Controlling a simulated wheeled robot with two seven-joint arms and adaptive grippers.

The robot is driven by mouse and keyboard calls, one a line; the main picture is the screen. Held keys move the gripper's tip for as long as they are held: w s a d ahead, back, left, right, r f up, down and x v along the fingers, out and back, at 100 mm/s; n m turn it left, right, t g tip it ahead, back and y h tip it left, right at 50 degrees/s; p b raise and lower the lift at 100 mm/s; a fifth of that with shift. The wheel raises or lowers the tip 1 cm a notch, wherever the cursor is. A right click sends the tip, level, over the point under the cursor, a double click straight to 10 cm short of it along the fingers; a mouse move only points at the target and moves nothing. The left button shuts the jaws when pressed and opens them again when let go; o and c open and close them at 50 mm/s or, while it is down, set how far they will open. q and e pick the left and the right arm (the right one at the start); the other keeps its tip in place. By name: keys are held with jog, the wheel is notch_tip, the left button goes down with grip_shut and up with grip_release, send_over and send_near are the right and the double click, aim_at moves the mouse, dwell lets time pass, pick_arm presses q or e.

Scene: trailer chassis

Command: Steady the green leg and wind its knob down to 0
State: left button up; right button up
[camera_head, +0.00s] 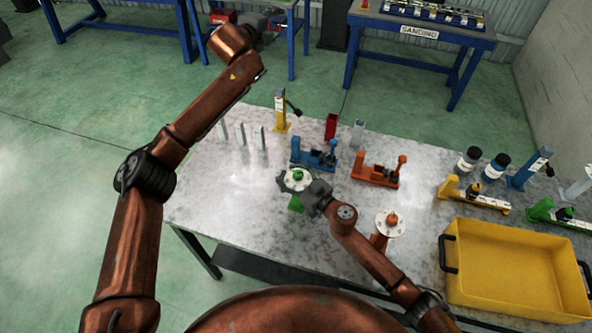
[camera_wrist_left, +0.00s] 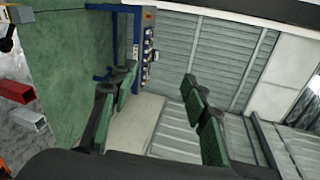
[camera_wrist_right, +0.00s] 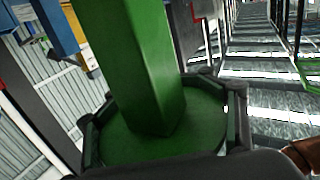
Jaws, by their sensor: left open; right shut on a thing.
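The green leg (camera_head: 296,203) stands at the middle of the grey table, below a round white dial plate (camera_head: 297,180) with a green knob (camera_head: 298,175) on top. The marks on the dial are too small to read. My right gripper (camera_head: 302,186) is shut on the leg's round plate. In the right wrist view the green post (camera_wrist_right: 135,60) rises from a green disc (camera_wrist_right: 120,145), with my fingers (camera_wrist_right: 162,112) on both sides of its rim. My left gripper (camera_head: 278,22) is open and empty, raised high beyond the table, far from the leg; it also shows in the left wrist view (camera_wrist_left: 158,84).
A blue jack (camera_head: 313,157) and an orange jack (camera_head: 377,173) stand behind the leg. An orange leg with a white dial (camera_head: 390,224) stands to the right. A yellow bin (camera_head: 515,268) fills the near right. The table's left front is clear.

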pick_arm(q)
jog(key=s+f+n+g, duration=0.1)
jog(key=s+f+g, duration=0.25)
jog(key=f, duration=0.55)
jog(key=m+g+y, duration=0.2)
jog(key=g, duration=1.1)
send_near(297, 172)
jog(key=x, duration=0.9)
jog(key=shift+s+d+f, duration=0.1)
jog(key=c, duration=1.1)
